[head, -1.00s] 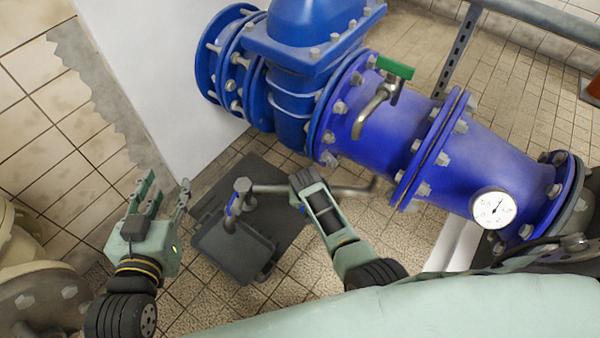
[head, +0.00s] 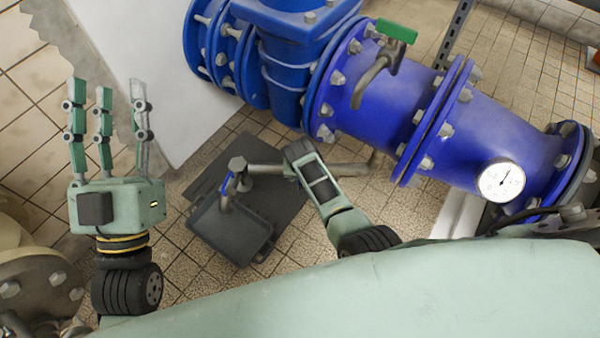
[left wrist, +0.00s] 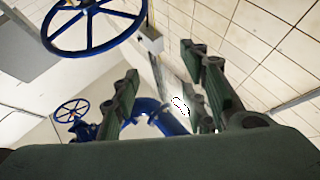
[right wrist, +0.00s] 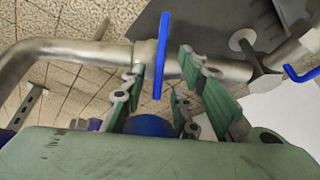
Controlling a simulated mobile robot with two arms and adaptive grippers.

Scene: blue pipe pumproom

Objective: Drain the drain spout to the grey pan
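The drain spout (head: 226,203) is a short steel tap with a blue lever, at the left end of a horizontal steel pipe (head: 264,169). It points down over the grey pan (head: 205,226), a shallow dark tray on the floor. My right gripper (head: 296,160) is over that pipe, its fingers mostly hidden in the head view. In the right wrist view, its fingers (right wrist: 170,75) are apart, on either side of a blue lever (right wrist: 162,50) on the pipe; I cannot tell whether they touch it. My left gripper (head: 104,105) is open and empty, fingers up, left of the pan.
A large blue flanged pipe (head: 400,105) with a green-handled tap (head: 396,30) and a gauge (head: 502,181) runs along the right. A white plinth (head: 150,80) stands behind the pan. Blue handwheels (left wrist: 93,28) show in the left wrist view. A flange (head: 40,285) is at lower left.

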